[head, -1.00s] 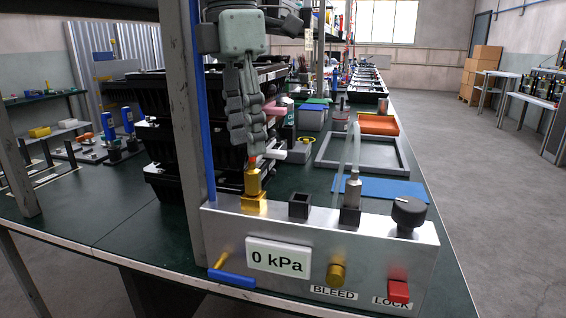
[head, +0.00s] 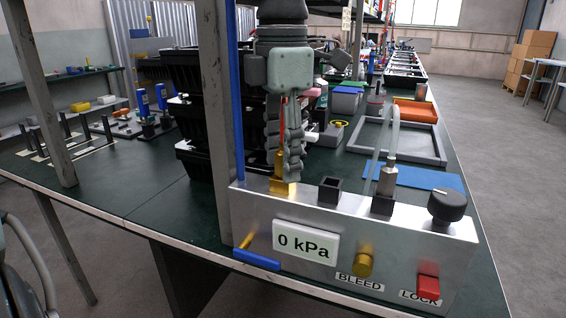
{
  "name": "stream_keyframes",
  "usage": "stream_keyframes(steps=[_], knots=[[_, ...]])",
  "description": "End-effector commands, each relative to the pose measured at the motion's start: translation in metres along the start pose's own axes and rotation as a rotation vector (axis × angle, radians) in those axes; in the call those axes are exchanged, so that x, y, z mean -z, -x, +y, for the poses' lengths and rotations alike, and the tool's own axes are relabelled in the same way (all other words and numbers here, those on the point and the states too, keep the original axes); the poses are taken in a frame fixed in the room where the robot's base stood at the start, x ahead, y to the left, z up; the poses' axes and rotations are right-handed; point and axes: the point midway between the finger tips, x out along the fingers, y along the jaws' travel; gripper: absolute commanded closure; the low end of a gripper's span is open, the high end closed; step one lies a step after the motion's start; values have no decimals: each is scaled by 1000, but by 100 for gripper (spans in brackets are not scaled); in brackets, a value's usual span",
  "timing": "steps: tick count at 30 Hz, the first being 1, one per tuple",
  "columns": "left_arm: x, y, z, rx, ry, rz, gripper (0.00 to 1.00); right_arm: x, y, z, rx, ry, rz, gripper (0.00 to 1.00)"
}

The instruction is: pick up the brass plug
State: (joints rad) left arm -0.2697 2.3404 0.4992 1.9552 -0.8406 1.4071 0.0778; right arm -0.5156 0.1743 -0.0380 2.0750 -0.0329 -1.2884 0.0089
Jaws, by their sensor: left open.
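The brass plug (head: 279,169) stands upright in a yellow-gold square seat (head: 284,188) on top of the metal test box, at its left end. My left gripper (head: 283,163) points straight down over it in the head view. Its two fingers are open, with the plug's upper part between them in the picture; the fingers partly hide it. I cannot tell whether either finger touches the plug. A thin red strip shows between the fingers above it. My right gripper is not in view.
The metal box (head: 330,220) carries an empty-looking black socket (head: 330,190), a hose fitting (head: 388,180), a black knob (head: 447,205), a brass bleed knob (head: 363,263) and a red lock switch (head: 428,287). A grey post (head: 216,120) stands close left of the gripper. Black bins (head: 200,135) are behind.

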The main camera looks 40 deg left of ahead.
Motion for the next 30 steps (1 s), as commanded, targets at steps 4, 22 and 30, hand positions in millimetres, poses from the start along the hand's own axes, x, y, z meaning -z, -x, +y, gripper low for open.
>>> stream_keyframes(steps=[4, 22, 30], knots=[[0, 0, 0, 0, 0, 0, 65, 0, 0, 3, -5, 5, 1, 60], [0, 1, 0, 0, 0, 0, 100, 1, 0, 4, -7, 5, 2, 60], [-1, 24, 0, -2, -1, -2, 100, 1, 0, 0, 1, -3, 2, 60]])
